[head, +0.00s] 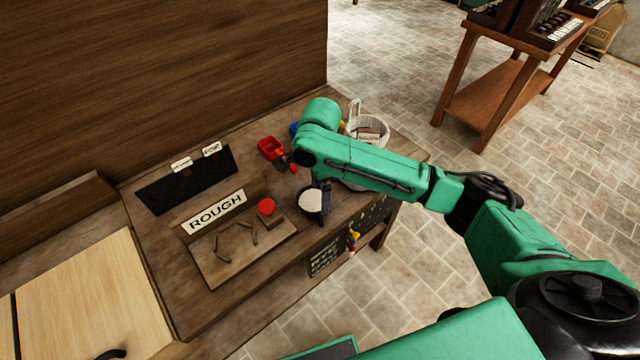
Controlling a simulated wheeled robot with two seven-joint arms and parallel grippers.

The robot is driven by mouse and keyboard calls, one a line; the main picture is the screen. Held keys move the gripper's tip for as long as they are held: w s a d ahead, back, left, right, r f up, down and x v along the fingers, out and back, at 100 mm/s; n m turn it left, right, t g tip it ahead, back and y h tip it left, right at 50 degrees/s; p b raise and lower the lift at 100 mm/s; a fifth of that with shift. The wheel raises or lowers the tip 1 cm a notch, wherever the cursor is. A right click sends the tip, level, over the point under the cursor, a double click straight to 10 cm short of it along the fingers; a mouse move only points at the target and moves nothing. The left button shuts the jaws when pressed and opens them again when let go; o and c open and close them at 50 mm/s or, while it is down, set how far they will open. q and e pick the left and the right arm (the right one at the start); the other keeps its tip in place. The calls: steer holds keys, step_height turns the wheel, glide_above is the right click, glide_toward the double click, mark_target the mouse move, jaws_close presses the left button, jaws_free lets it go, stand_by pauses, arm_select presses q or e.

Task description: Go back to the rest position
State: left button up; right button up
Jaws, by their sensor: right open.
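My right arm comes in from the right and reaches over the wooden workbench (165,290). Its right gripper (289,163) is open, low over the bench beside a red bin (271,147). The gripper is small and partly hidden by the green wrist, and I see nothing held in it. My left gripper is not in view.
A white basket (371,127) stands behind my forearm.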

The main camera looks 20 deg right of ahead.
steer(key=s+a+f+n+t+y, duration=0.2)
steer(key=s+a+n+y, duration=0.3)
steer(key=n, duration=0.6)
steer(key=s+d+f+n+t+h, duration=0.1)
steer(key=s+d+f+n+h, duration=0.1)
steer(key=s+d+n, duration=0.4)
steer(key=s+d+f+n+t+h, duration=0.1)
steer(key=s+d+f+n+h, duration=0.15)
steer(key=s+d, duration=0.45)
step_height(320, 180, down, 20)
steer(key=d+g, duration=0.2)
steer(key=s+d+f+n+g, duration=0.1)
steer(key=s+d+f, duration=0.1)
steer(key=s+f, duration=1.5)
steer(key=shift+d+f+b, duration=0.25)
steer(key=shift+d+b, duration=0.1)
steer(key=shift+b, duration=0.1)
